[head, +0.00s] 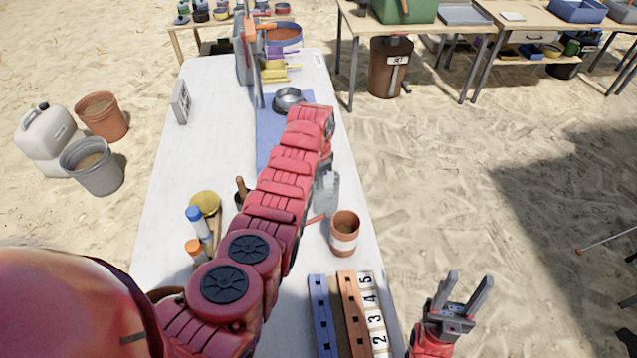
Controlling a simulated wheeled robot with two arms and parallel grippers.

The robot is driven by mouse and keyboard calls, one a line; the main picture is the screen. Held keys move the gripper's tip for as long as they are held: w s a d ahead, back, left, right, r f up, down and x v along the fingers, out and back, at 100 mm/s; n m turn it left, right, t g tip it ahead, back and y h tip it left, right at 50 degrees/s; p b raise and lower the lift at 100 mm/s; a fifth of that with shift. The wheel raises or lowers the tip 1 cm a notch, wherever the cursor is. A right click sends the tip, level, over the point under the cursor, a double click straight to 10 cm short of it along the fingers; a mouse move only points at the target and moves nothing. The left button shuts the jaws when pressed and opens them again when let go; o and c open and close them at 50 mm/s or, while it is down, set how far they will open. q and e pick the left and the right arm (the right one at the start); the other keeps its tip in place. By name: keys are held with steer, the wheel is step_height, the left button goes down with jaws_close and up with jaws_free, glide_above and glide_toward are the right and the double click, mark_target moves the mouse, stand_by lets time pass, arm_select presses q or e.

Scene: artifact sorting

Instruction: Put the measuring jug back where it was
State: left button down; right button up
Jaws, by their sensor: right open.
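No clearly recognisable measuring jug shows. A pale grey, partly see-through object (327,188) is at the right edge of the white table, just below the end of my left arm; I cannot tell whether it is the jug. My left arm reaches across the table and its wrist bends down there. The left gripper's fingers are not clear, so their state and any hold are hidden. My right gripper (467,295) is open and empty, off the table's right side above the sand.
The white table (172,215) holds a blue mat (268,135), a metal bowl (288,98), a banded terracotta pot (344,233), blue-capped (198,222) and orange-capped (196,250) bottles, and a numbered strip (373,315). A brown bin (388,70) stands beyond. Sand at right is mostly clear.

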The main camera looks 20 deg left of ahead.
arm_select(q)
steer(key=c, duration=1.5)
jaws_free()
steer(key=shift+f, duration=0.15)
steer(key=o, duration=0.4)
steer(key=shift+r, duration=0.25)
step_height(320, 180, up, 11)
steer(key=p, duration=0.5)
steer(key=shift+f, duration=0.1)
steer(key=shift+s+r, duration=0.1)
steer(key=shift+r, duration=0.45)
